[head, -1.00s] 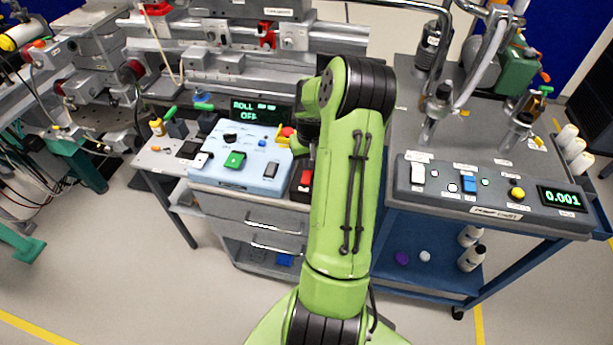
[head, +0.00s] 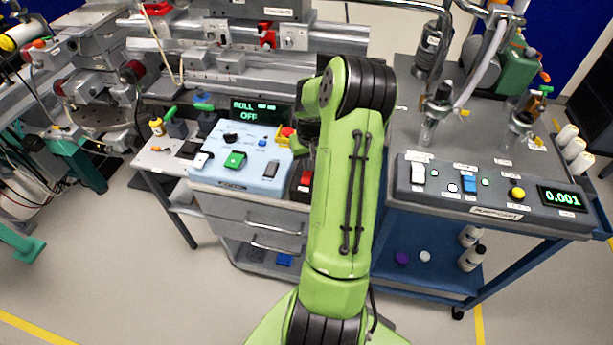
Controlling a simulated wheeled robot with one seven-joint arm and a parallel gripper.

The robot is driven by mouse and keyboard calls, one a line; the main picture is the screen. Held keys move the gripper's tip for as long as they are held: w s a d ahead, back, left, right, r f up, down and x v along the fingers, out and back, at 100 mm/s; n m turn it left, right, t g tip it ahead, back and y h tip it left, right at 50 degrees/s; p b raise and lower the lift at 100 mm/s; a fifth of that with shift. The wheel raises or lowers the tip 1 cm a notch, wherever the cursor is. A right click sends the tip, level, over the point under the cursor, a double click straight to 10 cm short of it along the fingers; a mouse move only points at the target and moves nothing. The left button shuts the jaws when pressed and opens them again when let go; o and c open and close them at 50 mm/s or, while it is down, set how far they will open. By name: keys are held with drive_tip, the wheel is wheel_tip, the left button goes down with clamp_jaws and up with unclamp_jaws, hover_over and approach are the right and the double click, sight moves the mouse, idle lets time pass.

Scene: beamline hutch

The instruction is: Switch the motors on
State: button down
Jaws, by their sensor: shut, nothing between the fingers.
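A light-blue control box (head: 247,180) stands on the left bench. Its dark display (head: 260,111) reads "ROLL" and "OFF" in green. On the box are a black knob (head: 231,138), a green switch (head: 235,160), a white switch (head: 202,160), a grey rocker (head: 271,170), a small blue button (head: 262,142) and a red button on yellow (head: 288,132). A red switch (head: 307,178) sits on a dark unit just right of the box, partly behind my green arm. The switch labels are too small to read. My gripper's fingers are hidden behind my arm.
A blue cart (head: 420,222) on the right carries a grey panel (head: 480,203) with switches and a display (head: 562,198) reading 0.001. Metal rails (head: 225,35) run behind the box. Floor is clear in front.

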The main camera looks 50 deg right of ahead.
drive_tip(key=shift+f+b, duration=0.65)
drive_tip(key=shift+f, duration=0.3)
idle(0.3)
drive_tip(key=shift+r, duration=0.15)
wheel_tip(320, 180, up, 7)
drive_tip(key=p, duration=0.5)
idle(0.4)
